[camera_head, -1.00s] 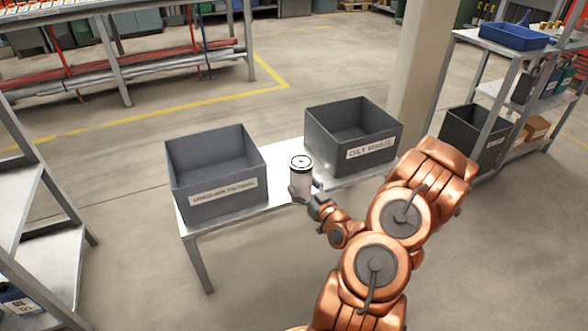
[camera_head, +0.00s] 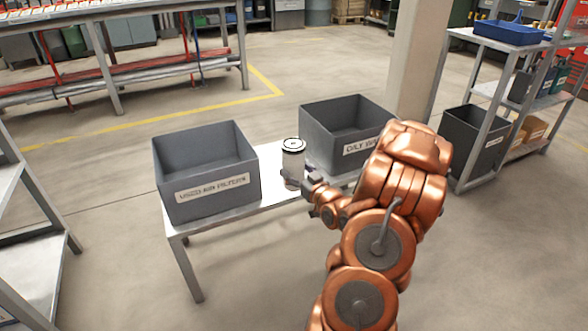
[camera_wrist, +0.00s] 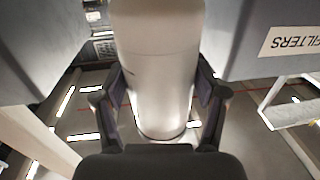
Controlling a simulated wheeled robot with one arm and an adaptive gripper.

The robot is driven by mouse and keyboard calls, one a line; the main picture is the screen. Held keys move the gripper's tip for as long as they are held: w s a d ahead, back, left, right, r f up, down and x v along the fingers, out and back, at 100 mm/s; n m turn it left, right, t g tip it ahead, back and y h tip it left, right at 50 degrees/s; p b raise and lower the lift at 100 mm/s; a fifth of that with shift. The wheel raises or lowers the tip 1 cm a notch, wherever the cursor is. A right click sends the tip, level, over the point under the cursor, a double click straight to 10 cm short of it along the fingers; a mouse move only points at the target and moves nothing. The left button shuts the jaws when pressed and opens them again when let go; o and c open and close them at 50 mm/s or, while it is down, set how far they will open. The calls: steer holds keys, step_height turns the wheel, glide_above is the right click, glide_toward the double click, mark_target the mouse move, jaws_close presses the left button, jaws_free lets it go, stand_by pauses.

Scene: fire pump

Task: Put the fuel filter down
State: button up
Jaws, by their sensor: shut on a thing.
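The fuel filter (camera_head: 292,165) is a pale cylinder with a dark-rimmed round top. It is upright between two grey bins, over the light table (camera_head: 215,222). I cannot tell whether its base touches the tabletop. My gripper (camera_wrist: 161,88) is shut on the filter, one finger on each side. In the wrist view the filter (camera_wrist: 157,45) fills the middle. In the head view my gripper (camera_head: 297,184) is at its lower part, partly hidden by my wrist.
A bin (camera_head: 190,205) labelled for used air filters stands left of the filter. A bin (camera_head: 325,150) with an "oily" label stands right, partly behind my arm. The tabletop between them is narrow. A shelf rack (camera_head: 486,150) stands far right.

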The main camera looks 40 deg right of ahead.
steer(key=shift+w+d+f+b, duration=0.8)
steer(key=shift+w+d, duration=0.25)
steer(key=shift+w, duration=0.1)
steer(key=shift+w+d+f+b, duration=0.75)
steer(key=shift+w+d, duration=0.25)
steer(key=shift+w, duration=0.2)
steer(key=shift+w+d+f+b, duration=0.7)
steer(key=shift+w+d+b, duration=0.15)
steer(key=shift+w+d, duration=0.25)
steer(key=shift+a+r, duration=0.1)
steer(key=o, duration=1.6)
steer(key=shift+s, duration=0.3)
steer(key=p+v, duration=0.3)
steer(key=v, duration=0.8)
steer(key=shift+a+p, duration=0.2)
steer(key=shift+p, duration=0.2)
